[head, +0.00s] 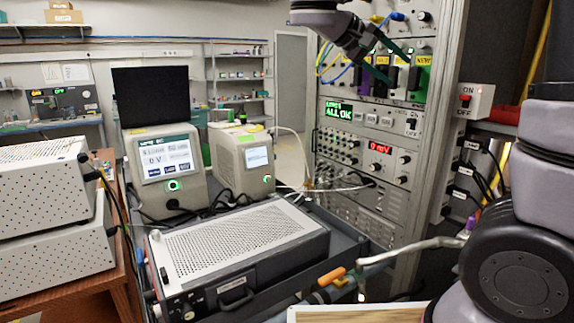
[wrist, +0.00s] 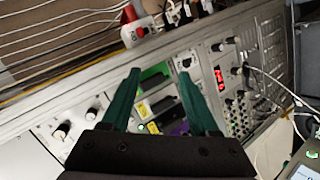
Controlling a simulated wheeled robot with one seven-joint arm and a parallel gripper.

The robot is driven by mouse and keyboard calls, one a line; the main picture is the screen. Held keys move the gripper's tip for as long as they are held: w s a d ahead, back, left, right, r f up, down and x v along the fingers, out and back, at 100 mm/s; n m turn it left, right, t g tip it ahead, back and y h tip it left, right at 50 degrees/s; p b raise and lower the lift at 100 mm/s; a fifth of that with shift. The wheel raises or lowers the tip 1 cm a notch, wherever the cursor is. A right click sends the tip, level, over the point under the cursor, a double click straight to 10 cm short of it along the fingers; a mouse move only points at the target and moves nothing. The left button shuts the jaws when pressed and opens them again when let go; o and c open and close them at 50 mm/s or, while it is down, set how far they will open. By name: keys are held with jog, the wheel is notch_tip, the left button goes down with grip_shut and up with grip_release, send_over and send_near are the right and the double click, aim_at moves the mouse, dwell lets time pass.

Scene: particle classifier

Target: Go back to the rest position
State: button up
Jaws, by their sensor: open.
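My gripper (head: 402,68) is at the top middle of the head view, in front of the upper part of the instrument rack (head: 447,60). Its two dark green fingers are apart with nothing between them. In the wrist view my gripper (wrist: 160,75) is also open, over the rack's row of modules with green, yellow and purple parts. I cannot tell its exact distance from the panel. No object is held.
A red-switch ON/OFF box (head: 466,101) sits on the rack's right side. An orange-tipped lever (head: 332,277) is at the front. Loose cables hang nearby.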

jog(key=s+d+f+g+y, duration=0.3)
jog(key=s+d+f+y, duration=0.25)
jog(key=s, duration=0.25)
jog(key=s+a+f+m+t+y, duration=0.1)
jog(key=s+a+m+t+y, duration=0.3)
jog(key=y, duration=0.4)
jog(key=shift+s+f+t, duration=0.3)
jog(key=shift+s+t, duration=0.4)
jog(key=shift+s, duration=0.35)
jog(key=shift+a, duration=0.1)
